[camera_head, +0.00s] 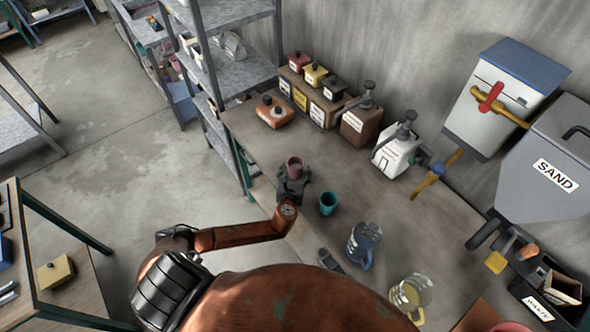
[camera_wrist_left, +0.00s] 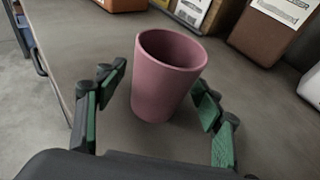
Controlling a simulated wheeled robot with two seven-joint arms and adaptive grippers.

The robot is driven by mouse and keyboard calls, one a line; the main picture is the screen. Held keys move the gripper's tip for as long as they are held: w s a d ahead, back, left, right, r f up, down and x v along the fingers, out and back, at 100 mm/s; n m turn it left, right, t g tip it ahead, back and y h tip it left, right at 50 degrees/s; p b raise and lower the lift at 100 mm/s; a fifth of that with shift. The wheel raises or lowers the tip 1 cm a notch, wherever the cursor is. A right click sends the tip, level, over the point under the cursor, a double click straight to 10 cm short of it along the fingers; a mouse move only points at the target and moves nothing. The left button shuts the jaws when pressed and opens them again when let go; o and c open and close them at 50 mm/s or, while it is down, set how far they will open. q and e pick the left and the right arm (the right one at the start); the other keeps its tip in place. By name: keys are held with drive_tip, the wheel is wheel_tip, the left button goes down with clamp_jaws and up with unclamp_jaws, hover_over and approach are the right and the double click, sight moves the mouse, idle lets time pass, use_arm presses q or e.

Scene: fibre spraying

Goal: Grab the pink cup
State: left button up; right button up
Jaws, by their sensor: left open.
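The pink cup (camera_head: 294,167) stands upright on the workbench near its left end. In the left wrist view the pink cup (camera_wrist_left: 166,78) is large and sits between the open fingers. My left gripper (camera_head: 292,182) is open at the bench, with its fingers on either side of the cup. In the left wrist view, green pads show on the fingers of my left gripper (camera_wrist_left: 158,115), and gaps seem to remain beside the cup. The cup's base is partly hidden in the head view. My right gripper is not in view.
A teal cup (camera_head: 328,203) stands close to the right of my left gripper. A blue pitcher (camera_head: 364,243) and a yellowish pitcher (camera_head: 410,294) stand nearer. Labelled containers and a white sprayer (camera_head: 396,152) line the wall. A grey shelf rack (camera_head: 236,75) rises beyond the bench's left end.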

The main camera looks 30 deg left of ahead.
use_arm(q)
drive_tip(key=shift+c, duration=0.2)
drive_tip(key=c, duration=1.2)
drive_tip(key=shift+r, duration=0.15)
